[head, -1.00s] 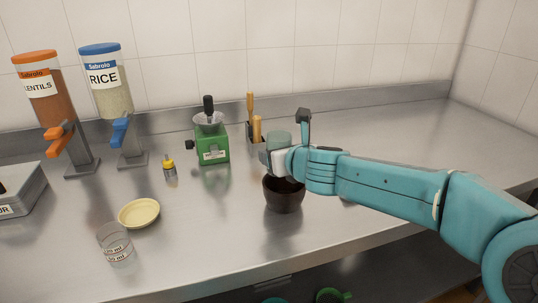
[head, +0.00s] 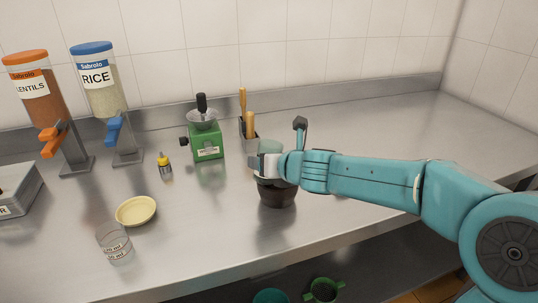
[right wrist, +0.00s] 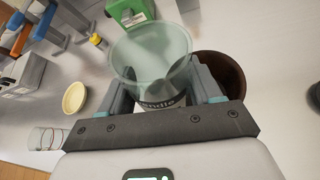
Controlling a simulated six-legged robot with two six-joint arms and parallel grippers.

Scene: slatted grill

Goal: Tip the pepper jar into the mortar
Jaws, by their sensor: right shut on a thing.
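My right gripper (head: 268,165) is shut on a clear, pale greenish jar (head: 270,148). In the right wrist view the jar (right wrist: 150,62) sits between the two fingers, its wide mouth facing the camera. Its label is partly hidden and I cannot read it fully; its contents are not clear. The jar looks about upright in the head view. The dark brown mortar (head: 277,196) stands on the counter just below the gripper, which hides part of its rim. In the right wrist view the mortar (right wrist: 233,72) shows right of the jar, partly behind a finger. My left gripper is not in view.
A green grinder (head: 207,143) and a utensil holder (head: 249,128) stand behind. A small yellow-topped bottle (head: 165,167), a pale yellow dish (head: 136,211) and a glass measuring cup (head: 114,244) are to the left. The counter (head: 370,125) behind my right arm is clear.

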